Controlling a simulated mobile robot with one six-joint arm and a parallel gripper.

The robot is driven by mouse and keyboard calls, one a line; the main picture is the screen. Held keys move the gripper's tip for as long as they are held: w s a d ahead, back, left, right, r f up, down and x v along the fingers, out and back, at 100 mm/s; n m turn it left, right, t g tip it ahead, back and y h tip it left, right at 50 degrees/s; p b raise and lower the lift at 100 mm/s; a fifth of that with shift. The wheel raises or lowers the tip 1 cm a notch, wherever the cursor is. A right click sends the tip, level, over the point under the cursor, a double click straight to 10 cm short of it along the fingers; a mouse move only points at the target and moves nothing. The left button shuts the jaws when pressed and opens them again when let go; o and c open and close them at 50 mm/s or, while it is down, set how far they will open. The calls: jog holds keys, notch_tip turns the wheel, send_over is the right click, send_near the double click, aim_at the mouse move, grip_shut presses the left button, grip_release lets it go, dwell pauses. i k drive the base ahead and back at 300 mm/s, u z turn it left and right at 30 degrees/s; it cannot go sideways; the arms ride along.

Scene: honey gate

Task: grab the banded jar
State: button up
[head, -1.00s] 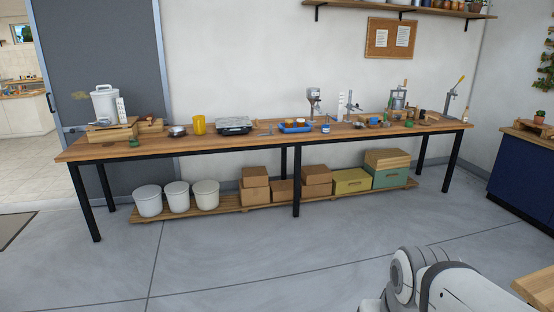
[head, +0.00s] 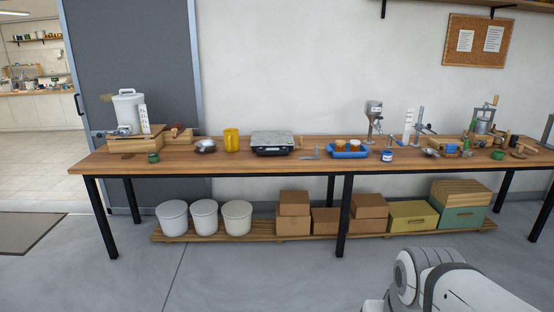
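A small blue jar with a pale band (head: 387,156) stands on the long wooden workbench (head: 235,166), just right of a blue tray (head: 347,154). Two small amber jars with pale lids (head: 340,144) sit in the tray; any band on them is too small to make out. A small dark green jar or tin (head: 153,157) stands near the bench's left front edge. I cannot tell for certain which one is the banded jar. My gripper is out of view; only a white-grey part of my arm shows at the lower right.
A scale (head: 272,149), a yellow jug (head: 231,140), a steel bowl (head: 205,146) and a white tank (head: 129,108) stand on the bench. Metal stands (head: 374,118) rise behind the jar. White buckets (head: 237,219) and boxes (head: 413,215) fill the lower shelf. The floor in front is clear.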

aim_at(154, 155)
jog(key=u, duration=0.65)
jog(key=i, duration=1.6)
jog(key=u, duration=0.7)
jog(key=i, duration=3.2)
jog(key=u, duration=0.1)
